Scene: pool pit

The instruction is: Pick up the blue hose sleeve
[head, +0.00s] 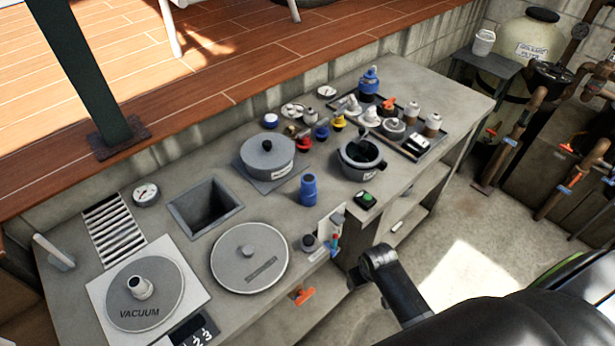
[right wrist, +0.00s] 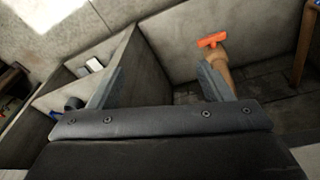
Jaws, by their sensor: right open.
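The blue hose sleeve (head: 308,190) stands upright on the grey counter (head: 290,205), near its front edge, in the head view. It is a short blue cylinder, fully visible there, and nothing touches it from my side. My right gripper (right wrist: 160,80) is open and empty in the right wrist view, its two fingers wide apart, facing grey panels below the counter top. The sleeve does not show in that view. In the head view my right arm comes in at the lower right, but its jaws cannot be made out. My left gripper is not in view.
A grey lidded pot (head: 267,157) is behind the sleeve and a dark pot (head: 361,158) to its right. A green-button box (head: 366,199) and a white switch plate (head: 331,222) are close by. A round lid (head: 249,258) lies to the left. An orange-handled valve (right wrist: 212,41) shows in the wrist view.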

